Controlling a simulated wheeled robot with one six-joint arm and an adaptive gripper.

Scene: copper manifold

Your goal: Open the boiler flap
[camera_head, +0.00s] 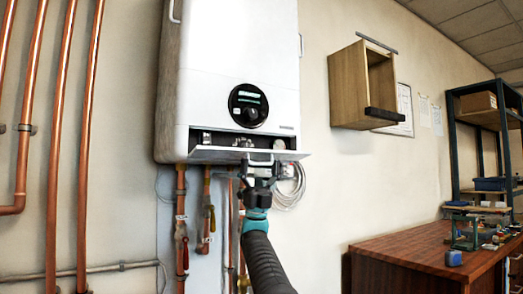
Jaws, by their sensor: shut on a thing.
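The white boiler (237,60) hangs on the wall in the upper middle, with a round black dial panel (248,105). Its flap (215,154) at the bottom front is tilted outward, and dark fittings show in the gap behind it. My gripper (261,160) is at the flap's front edge, right of its middle, and is shut on the flap. The fingertips partly cover the edge, so the exact hold is hard to see.
Copper pipes (66,150) run up the wall at left. Valves and pipes (181,235) hang below the boiler, with a coiled white hose (291,186) right of my gripper. A wooden wall box (348,88) and a workbench (400,245) are at right.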

